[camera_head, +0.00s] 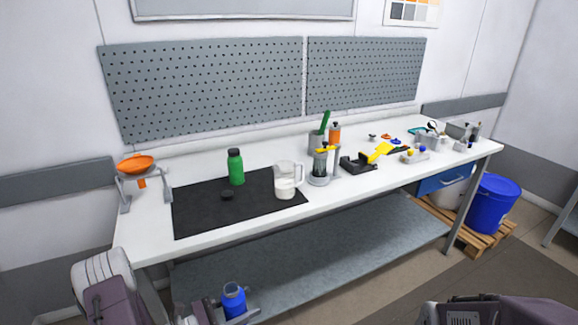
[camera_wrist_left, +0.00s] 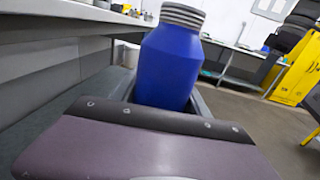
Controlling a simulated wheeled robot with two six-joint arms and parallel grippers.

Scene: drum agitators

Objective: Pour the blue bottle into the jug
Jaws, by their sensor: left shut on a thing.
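My left gripper (camera_head: 240,316) is shut on the blue bottle (camera_head: 234,301), low in front of the workbench and below its top. The bottle stands about upright, its threaded grey neck without a cap; it also fills the middle of the left wrist view (camera_wrist_left: 171,62). The fingers are partly hidden behind the bottle and wrist there. The clear jug (camera_head: 287,180) stands on the right part of the black mat (camera_head: 205,215), with some whitish content low inside. My right gripper is not clearly seen; only part of my right arm shows at the lower right.
A green bottle (camera_head: 236,167) and a small black cap (camera_head: 227,195) are on the mat. An orange funnel (camera_head: 136,163) sits in a stand at the left. Right of the jug are a grey cylinder device (camera_head: 319,168) and a black tool (camera_head: 358,164). The bench's front edge (camera_head: 330,199) lies between bottle and jug.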

